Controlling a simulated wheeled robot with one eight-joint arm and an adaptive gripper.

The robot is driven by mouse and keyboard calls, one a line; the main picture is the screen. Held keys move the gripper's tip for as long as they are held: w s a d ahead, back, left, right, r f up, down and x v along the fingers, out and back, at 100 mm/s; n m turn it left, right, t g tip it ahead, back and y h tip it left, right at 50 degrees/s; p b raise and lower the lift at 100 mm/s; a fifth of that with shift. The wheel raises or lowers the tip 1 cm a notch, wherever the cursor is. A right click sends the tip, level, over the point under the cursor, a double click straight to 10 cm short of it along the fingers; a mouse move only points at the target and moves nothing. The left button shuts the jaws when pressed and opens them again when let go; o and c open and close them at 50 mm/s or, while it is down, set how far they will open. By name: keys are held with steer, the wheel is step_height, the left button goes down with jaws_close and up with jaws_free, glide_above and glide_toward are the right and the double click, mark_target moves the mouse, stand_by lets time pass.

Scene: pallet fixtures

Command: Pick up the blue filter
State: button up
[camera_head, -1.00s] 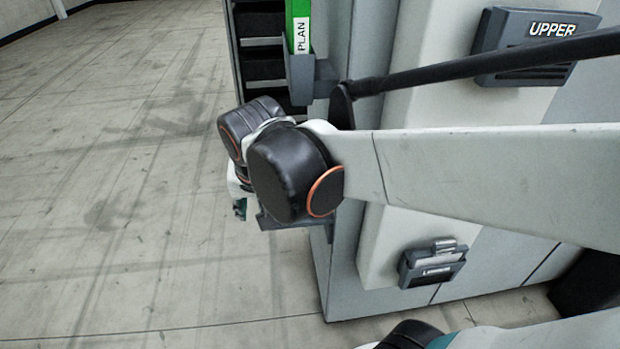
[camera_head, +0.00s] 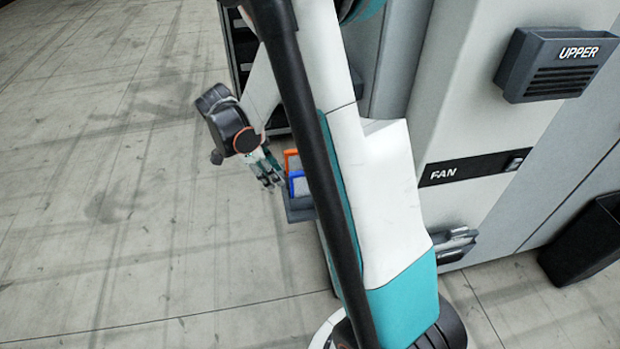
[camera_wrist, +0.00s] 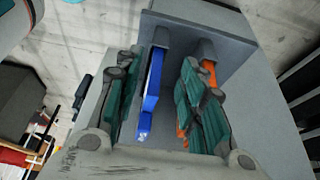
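The blue filter (camera_head: 298,185) stands upright in a grey holder (camera_head: 301,213) on the cabinet side, partly covered by my arm in the head view. In the wrist view, the blue filter (camera_wrist: 151,88) shows edge-on between the two green-padded fingers of my gripper (camera_wrist: 159,68), closer to the left finger. Gaps show on both sides of it. My gripper (camera_head: 270,172) is open beside the holder in the head view. Whether the fingers overlap the filter in depth is hard to tell.
An orange-framed filter (camera_head: 291,159) stands beside the blue one; in the wrist view the orange filter (camera_wrist: 208,70) is partly hidden behind the right finger. The cabinet has a FAN label (camera_head: 462,171) and an UPPER vent box (camera_head: 558,65). A dark bin (camera_head: 592,245) stands right. The left floor is clear.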

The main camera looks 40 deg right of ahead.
steer(key=b, duration=0.2)
glide_above(299, 187)
steer(key=s+d, duration=0.2)
steer(key=d, duration=0.2)
steer(key=shift+w+d+f, duration=0.1)
steer(key=shift+w, duration=0.05)
steer(key=b+x, duration=0.2)
steer(key=x, duration=0.3)
steer(key=shift+d, duration=0.1)
jaws_close()
